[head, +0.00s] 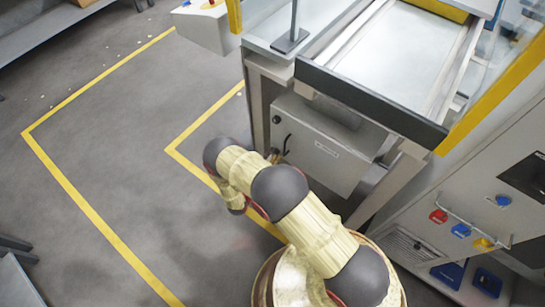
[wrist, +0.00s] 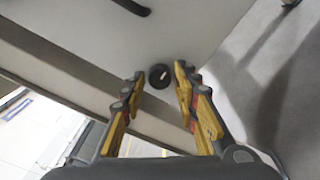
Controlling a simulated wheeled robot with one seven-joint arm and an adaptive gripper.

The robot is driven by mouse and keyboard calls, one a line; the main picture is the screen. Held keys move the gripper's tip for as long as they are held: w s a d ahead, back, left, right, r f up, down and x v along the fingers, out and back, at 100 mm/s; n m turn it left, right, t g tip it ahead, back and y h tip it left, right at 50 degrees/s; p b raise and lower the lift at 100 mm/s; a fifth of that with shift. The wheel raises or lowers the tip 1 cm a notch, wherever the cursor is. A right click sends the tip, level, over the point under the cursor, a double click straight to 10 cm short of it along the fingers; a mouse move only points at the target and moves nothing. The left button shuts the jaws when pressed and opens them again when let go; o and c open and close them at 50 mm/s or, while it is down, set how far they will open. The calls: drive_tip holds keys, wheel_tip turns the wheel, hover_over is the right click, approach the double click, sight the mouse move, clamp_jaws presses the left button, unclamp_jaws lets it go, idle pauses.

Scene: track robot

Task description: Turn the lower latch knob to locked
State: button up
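In the wrist view a round black knob (wrist: 155,83) with a short, slanted white mark sits on the grey cabinet face. It shows between the tips of my gripper (wrist: 158,84), whose fingers are apart with nothing between them; I cannot tell whether they touch the cabinet. In the head view a black knob (head: 276,119) is at the upper left of the cabinet door (head: 322,150), above a black curved handle (head: 287,145). My gripper (head: 275,155) is mostly hidden by my arm there. No second knob shows; my arm covers the door's lower part.
The cabinet hangs under a worktop with a dark front edge (head: 370,95). A steel leg (head: 258,105) stands left of it. A panel with coloured parts (head: 461,230) is at the right. The floor (head: 100,150) on the left is open, with yellow lines.

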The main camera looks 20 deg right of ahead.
drive_tip(key=c, duration=0.6)
clamp_jaws()
drive_tip(key=shift+n, duration=0.4)
drive_tip(key=n, duration=0.2)
drive_tip(key=shift+n, duration=0.4)
drive_tip(key=n, duration=0.3)
drive_tip(key=shift+r+g, duration=0.1)
drive_tip(key=shift+g, duration=0.2)
drive_tip(key=n, duration=0.5)
drive_tip(key=shift+w+a+n+g, duration=0.1)
drive_tip(key=shift+n+g, duration=0.2)
drive_tip(key=n, duration=0.4)
drive_tip(key=shift+g, duration=0.3)
drive_tip(key=shift+n, duration=0.4)
